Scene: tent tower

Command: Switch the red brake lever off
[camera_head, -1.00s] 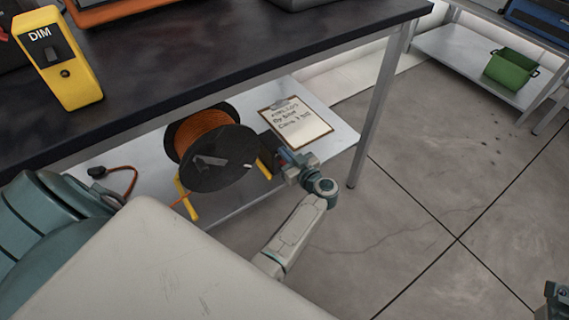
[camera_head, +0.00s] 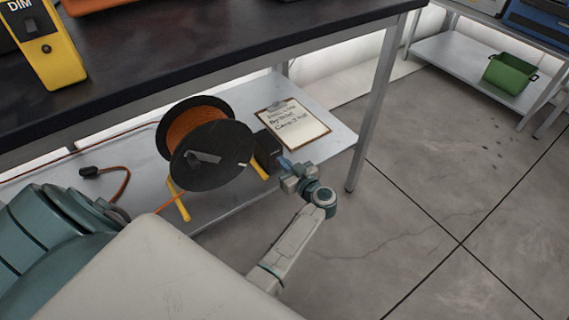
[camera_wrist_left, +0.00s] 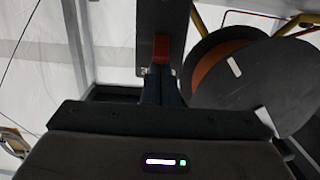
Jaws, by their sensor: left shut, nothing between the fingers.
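The red brake lever (camera_wrist_left: 161,48) shows in the left wrist view as a small red block against a dark box, just beyond my fingertips. I cannot tell whether it touches them. In the head view the dark box (camera_head: 267,150) stands beside the cable reel (camera_head: 215,155), and I cannot make out the lever there. My left gripper (camera_head: 284,163) is just to the right of and below that box. Its blue fingers (camera_wrist_left: 161,84) are together and hold nothing. The reel has black flanges and orange cable, and also shows in the wrist view (camera_wrist_left: 240,85). My right gripper is out of view.
The reel stands on yellow legs on a grey lower shelf (camera_head: 225,205). A clipboard (camera_head: 293,125) lies behind the box. The dark tabletop (camera_head: 200,60) overhangs the shelf, and a table leg (camera_head: 372,110) stands to the right. Floor on the right is clear.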

